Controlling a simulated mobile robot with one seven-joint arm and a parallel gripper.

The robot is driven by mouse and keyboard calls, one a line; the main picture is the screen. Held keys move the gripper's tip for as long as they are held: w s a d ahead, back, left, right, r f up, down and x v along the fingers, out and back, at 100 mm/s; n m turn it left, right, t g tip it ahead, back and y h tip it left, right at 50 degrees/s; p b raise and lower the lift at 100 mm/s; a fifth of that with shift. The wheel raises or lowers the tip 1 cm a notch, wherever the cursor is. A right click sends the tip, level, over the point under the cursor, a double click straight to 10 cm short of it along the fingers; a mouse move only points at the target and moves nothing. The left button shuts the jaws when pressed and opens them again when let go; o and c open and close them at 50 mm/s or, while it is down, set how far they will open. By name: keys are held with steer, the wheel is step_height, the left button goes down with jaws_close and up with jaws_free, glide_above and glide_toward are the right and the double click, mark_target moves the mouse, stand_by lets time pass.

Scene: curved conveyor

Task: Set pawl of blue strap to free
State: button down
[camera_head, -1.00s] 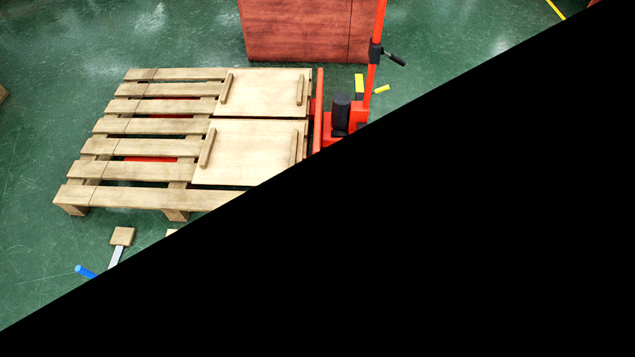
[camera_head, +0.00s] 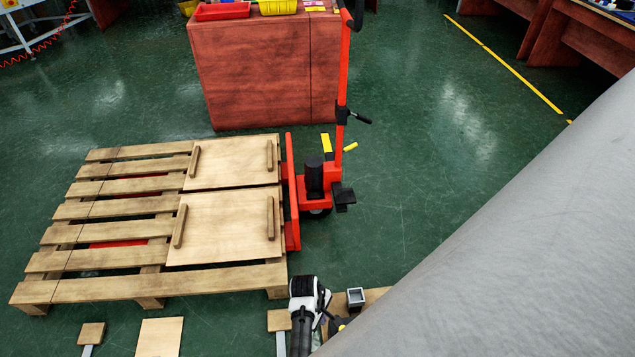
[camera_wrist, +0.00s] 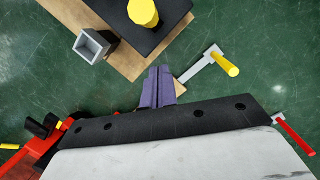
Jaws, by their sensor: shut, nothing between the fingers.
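No blue strap or blue-handled part shows in the current frames, and I cannot make out a pawl. My gripper (camera_wrist: 158,88), with purple-grey fingers close together and empty, is in the middle of the wrist view. Its tips are near a wooden block under a grey lever with a yellow handle (camera_wrist: 226,64). Another lever with a red handle (camera_wrist: 295,135) lies at the right edge of the wrist view. In the head view, a wooden block with a grey lever (camera_head: 91,333) is at the bottom left, its lower end cut off by the frame.
A wooden pallet (camera_head: 100,288) with two boards stands left on the green floor, beside a red pallet jack (camera_head: 318,190). A dark block with a yellow knob (camera_wrist: 142,12) and a grey square tube (camera_wrist: 91,46) sit at the wrist view's top. Floor right of the jack is clear.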

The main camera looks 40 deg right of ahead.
steer(key=shift+s+d+p, duration=0.15)
steer(key=shift+s+d, duration=0.25)
steer(key=shift+s, duration=0.5)
steer(key=shift+s+d+p, duration=0.15)
steer(key=shift+s+d, duration=0.25)
steer(key=shift+s, duration=0.45)
steer(key=shift+s+a+f+t+h+p, duration=0.15)
steer(key=shift+s+a+t+p, duration=0.25)
steer(key=shift+s+p, duration=0.5)
steer(key=shift+s+a+t+h+p, duration=0.3)
steer(key=shift+s+a+p, duration=0.3)
steer(key=shift+p, duration=0.45)
steer(key=shift+d, duration=0.2)
